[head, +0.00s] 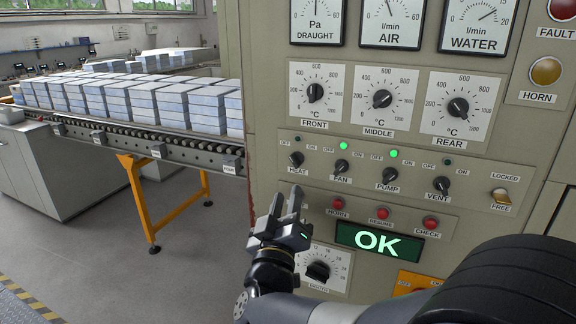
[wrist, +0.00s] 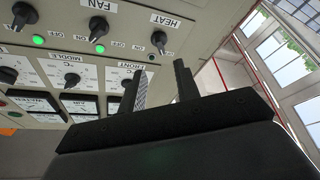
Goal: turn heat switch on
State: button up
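The heat switch (head: 296,159) is a small black knob at the left end of a row of switches on the beige panel. The lamp above it is dark, and the knob appears turned toward OFF. It also shows in the wrist view (wrist: 159,40), beyond the fingertips and apart from them. My gripper (head: 285,193) is in front of the panel, just below the heat switch in the head view. Its two fingers point up with a clear gap and nothing between them. The open fingers also show in the wrist view (wrist: 161,72).
The fan switch (head: 341,166) and pump switch (head: 390,175) have green lit lamps. The vent switch (head: 441,185) has a dark lamp. Red buttons (head: 383,213) and a green OK display (head: 379,241) sit below. A roller conveyor (head: 150,148) with stacked blocks stands left.

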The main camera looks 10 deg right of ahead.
aim_at(294, 164)
jog(key=p+x, duration=0.2)
jog(key=x, duration=0.7)
jog(key=shift+w+d+r, duration=0.15)
jog(key=shift+w, duration=0.15)
jog(key=c, duration=0.7)
jog(key=shift+o, duration=0.2)
